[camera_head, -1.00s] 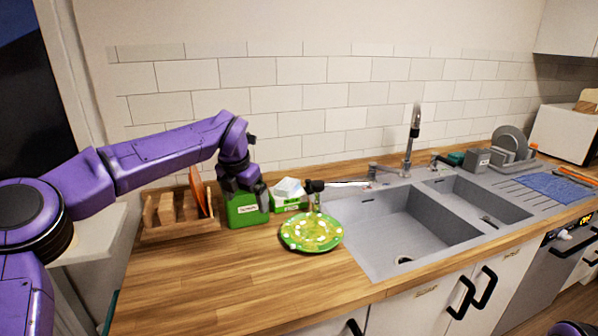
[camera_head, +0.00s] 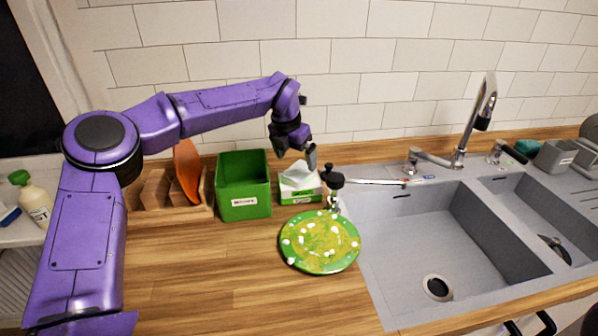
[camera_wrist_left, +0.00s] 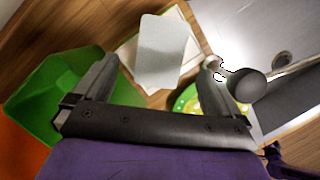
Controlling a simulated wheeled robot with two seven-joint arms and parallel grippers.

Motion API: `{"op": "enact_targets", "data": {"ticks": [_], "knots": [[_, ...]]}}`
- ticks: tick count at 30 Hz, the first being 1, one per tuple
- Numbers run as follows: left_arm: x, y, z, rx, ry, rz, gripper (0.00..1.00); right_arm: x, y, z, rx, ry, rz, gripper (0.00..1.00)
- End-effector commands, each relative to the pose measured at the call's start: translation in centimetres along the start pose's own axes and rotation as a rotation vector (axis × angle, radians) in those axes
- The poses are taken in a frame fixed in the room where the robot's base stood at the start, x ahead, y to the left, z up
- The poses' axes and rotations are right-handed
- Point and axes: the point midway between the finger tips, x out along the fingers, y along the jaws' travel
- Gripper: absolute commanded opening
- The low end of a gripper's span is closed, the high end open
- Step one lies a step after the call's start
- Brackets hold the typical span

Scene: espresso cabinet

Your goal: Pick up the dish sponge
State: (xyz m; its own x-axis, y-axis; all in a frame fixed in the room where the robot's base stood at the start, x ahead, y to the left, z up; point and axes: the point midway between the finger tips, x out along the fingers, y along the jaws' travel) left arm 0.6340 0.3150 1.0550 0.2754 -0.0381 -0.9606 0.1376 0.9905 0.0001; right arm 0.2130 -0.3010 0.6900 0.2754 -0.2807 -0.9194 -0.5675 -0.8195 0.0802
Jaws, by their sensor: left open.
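My left gripper (camera_head: 297,150) is open and empty, pointing down above the green-and-white box (camera_head: 301,197). A pale, flat piece (camera_head: 299,178) pokes up from that box. In the left wrist view this pale piece (camera_wrist_left: 162,50) shows between and beyond the two fingers of my gripper (camera_wrist_left: 158,78), apart from them. I cannot tell for sure which thing is the dish sponge. A teal block (camera_head: 527,147) lies behind the sink by a grey caddy, and a small blue-and-white item (camera_head: 9,215) is on the sill at the far left. My right gripper is out of view.
A green bin (camera_head: 243,185) and a wooden rack (camera_head: 150,205) stand left of the box. A dirty green plate (camera_head: 321,242) lies in front. The sink (camera_head: 440,240) is at right; the front-left counter is clear.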

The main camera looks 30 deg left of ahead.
Motion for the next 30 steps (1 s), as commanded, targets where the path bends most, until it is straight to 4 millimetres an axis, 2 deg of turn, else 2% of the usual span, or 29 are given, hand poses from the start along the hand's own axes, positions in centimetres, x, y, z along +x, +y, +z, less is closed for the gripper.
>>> {"op": "enact_targets", "data": {"ticks": [3, 7, 10, 15, 16, 18, 21, 25, 26, 30], "knots": [[1.9, -0.1, -0.6, 0.002, 0.009, -0.001, 0.99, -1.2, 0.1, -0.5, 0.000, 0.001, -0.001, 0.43], [4.2, -0.1, -0.8, 0.001, 0.006, 0.000, 0.99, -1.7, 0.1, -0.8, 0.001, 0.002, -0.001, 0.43], [5.0, -0.1, -0.8, 0.001, 0.004, 0.000, 0.99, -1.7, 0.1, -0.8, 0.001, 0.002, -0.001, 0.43], [5.2, -0.1, -0.8, 0.001, 0.003, 0.000, 0.99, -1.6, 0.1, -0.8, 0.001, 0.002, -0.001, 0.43], [5.2, -0.1, -0.8, 0.001, 0.003, 0.000, 0.96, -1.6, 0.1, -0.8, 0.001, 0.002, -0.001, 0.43], [5.2, -0.1, -0.8, 0.001, 0.003, 0.000, 0.73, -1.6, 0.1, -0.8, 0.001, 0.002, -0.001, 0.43], [5.1, -0.1, -0.8, 0.001, 0.003, 0.000, 0.44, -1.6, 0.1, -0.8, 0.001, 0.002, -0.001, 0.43], [5.1, -0.1, -0.8, 0.001, 0.003, 0.000, 0.44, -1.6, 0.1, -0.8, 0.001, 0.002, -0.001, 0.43], [5.1, -0.1, -0.8, 0.001, 0.003, 0.000, 0.39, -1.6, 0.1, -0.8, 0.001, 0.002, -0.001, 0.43], [5.1, -0.1, -0.8, 0.001, 0.003, 0.000, 0.38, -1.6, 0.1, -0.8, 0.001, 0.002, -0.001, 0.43]]}}
